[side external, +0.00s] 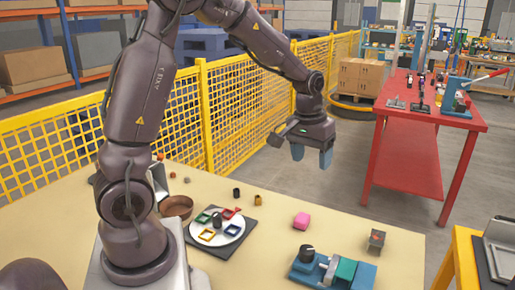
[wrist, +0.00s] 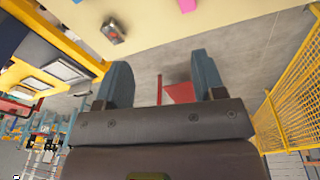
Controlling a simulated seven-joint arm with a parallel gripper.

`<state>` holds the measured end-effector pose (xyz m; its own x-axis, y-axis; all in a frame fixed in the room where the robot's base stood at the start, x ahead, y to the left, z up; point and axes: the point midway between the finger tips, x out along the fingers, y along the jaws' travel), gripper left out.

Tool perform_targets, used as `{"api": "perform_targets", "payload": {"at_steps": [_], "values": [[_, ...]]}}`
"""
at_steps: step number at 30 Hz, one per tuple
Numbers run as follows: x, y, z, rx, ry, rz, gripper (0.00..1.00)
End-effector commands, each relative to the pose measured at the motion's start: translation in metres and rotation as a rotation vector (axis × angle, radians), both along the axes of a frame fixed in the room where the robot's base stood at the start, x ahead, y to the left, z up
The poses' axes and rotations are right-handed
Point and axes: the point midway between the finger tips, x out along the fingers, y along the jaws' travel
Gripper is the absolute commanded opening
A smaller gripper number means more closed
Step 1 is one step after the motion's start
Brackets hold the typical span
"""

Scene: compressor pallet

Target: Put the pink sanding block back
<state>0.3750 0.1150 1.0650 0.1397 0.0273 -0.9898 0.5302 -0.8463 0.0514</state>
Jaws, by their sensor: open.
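The pink sanding block (side external: 302,219) lies on the tan tabletop, right of centre in the side view. In the wrist view only a sliver of pink (wrist: 187,5) shows at the top edge. My gripper (side external: 311,156) is in the air above the table's far side, higher than the block and apart from it. Its two blue-grey fingers also show in the wrist view (wrist: 162,75), spread with nothing between them. The block's resting place cannot be told for sure.
A blue fixture (side external: 362,273) with a black knob and green piece stands at the front. A small grey block (side external: 376,240) is right of the pink one. A white disc (side external: 231,236) with coloured frames and a brown bowl (side external: 176,206) are left. Yellow fencing (side external: 235,105) stands behind.

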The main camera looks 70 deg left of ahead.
Motion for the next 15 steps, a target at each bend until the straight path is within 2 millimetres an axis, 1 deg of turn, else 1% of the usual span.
{"api": "perform_targets", "payload": {"at_steps": [1,3,5,6,10,12,15], "values": [[-0.012,-0.016,0.025,0.013,-0.039,-0.052,0.63],[-0.031,-0.035,0.050,0.028,-0.078,-0.120,0.63],[-0.048,-0.050,0.068,0.042,-0.113,-0.179,0.63],[-0.061,-0.059,0.078,0.052,-0.136,-0.219,0.63],[-0.105,-0.086,0.102,0.086,-0.211,-0.343,0.63],[-0.127,-0.097,0.109,0.103,-0.247,-0.403,0.63],[-0.152,-0.107,0.112,0.124,-0.289,-0.470,0.63]]}}
